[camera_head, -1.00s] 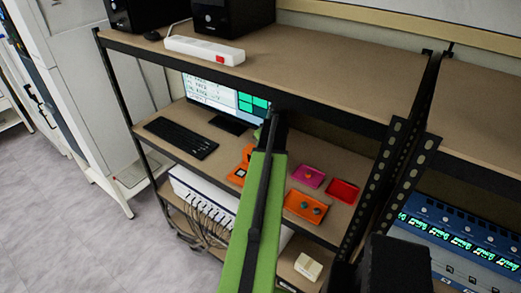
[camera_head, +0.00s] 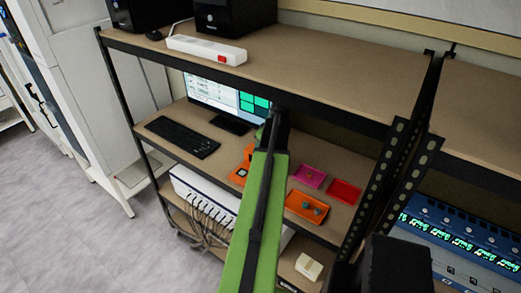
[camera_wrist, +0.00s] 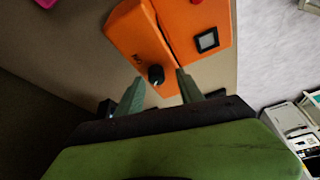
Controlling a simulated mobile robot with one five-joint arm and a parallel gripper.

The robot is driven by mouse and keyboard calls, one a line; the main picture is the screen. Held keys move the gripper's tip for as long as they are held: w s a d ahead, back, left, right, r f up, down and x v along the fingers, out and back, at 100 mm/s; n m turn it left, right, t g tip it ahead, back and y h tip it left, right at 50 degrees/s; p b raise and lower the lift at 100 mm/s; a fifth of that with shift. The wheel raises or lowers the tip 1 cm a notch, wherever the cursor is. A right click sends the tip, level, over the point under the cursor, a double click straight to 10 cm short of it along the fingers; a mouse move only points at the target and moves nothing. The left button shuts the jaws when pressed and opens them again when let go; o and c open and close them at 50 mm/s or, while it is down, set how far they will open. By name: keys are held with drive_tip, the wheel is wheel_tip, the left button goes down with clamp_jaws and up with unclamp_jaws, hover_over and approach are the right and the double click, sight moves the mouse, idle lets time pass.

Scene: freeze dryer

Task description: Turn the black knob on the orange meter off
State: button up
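The orange meter (camera_wrist: 145,38) lies on the shelf in the wrist view, with a small dark square window (camera_wrist: 207,41) on one section. Its black knob (camera_wrist: 156,74) sits near the lower edge of the other section. My gripper (camera_wrist: 160,79) is open, with its two green fingers apart and the knob between their tips in the picture. I cannot tell whether either finger touches the knob. In the head view the orange meter (camera_head: 240,174) shows only in part beside my green arm, and the knob and fingertips are hidden there.
On the same shelf are a keyboard (camera_head: 182,136), a monitor (camera_head: 213,103), an orange tray (camera_head: 293,205) with small objects, a magenta tray (camera_head: 309,176) and a red tray (camera_head: 343,190). A black perforated post (camera_head: 385,165) stands at right.

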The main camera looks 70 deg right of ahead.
drive_tip(key=shift+r, duration=0.1)
drive_tip(key=p+v, duration=0.7)
drive_tip(key=shift+r, duration=0.15)
drive_tip(key=shift+s, duration=0.1)
